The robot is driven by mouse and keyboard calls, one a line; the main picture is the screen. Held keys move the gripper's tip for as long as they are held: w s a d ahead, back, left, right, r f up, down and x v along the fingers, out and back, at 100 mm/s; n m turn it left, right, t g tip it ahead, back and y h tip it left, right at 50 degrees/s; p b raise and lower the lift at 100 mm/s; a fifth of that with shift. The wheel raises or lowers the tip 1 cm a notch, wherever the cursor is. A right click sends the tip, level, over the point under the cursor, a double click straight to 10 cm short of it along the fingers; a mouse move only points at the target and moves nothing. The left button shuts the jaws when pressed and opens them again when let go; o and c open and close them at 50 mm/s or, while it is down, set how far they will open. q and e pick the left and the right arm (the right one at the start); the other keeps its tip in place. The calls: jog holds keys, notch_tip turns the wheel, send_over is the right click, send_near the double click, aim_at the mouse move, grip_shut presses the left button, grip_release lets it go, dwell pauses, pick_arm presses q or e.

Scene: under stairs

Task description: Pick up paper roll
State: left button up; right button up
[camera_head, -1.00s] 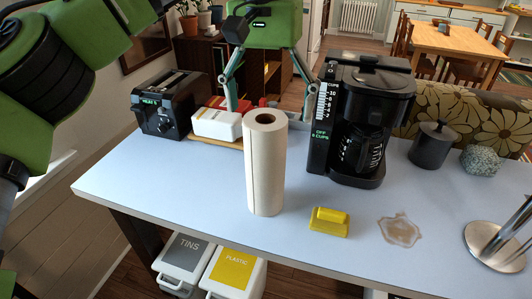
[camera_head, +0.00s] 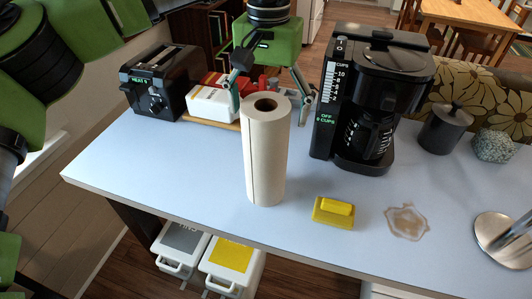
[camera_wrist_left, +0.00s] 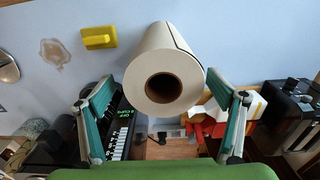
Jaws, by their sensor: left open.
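The white paper roll (camera_head: 266,155) stands upright near the front middle of the pale blue counter. My left gripper (camera_head: 272,105) is just behind it, its two fingers spread to either side of the roll's upper part in the head view. In the left wrist view the roll (camera_wrist_left: 165,70) shows from its top end, with its dark core hole, between the open fingers of my left gripper (camera_wrist_left: 163,120). The fingers are apart from the roll, with gaps on both sides. My right gripper is not in view.
A black coffee maker (camera_head: 372,100) stands close right of the gripper. A toaster (camera_head: 165,85) and a white box (camera_head: 212,103) stand to the left. A yellow sponge-like block (camera_head: 333,211) lies right of the roll, beside a brown stain (camera_head: 407,222). Front-left counter is clear.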

aim_at(266, 156)
pick_arm(q)
jog(key=f, duration=0.2)
jog(key=f+p, duration=0.1)
jog(key=f, duration=0.1)
jog(key=shift+w+a+f, duration=0.1)
jog(key=shift+a+f, duration=0.1)
jog(key=shift+f, duration=0.15)
jog(key=c, duration=1.7)
jog(key=shift+c, duration=0.2)
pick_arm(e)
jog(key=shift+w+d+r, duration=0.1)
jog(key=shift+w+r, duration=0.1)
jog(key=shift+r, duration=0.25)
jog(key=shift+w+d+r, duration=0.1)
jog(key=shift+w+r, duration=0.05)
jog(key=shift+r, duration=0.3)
pick_arm(q)
jog(key=shift+r, duration=0.2)
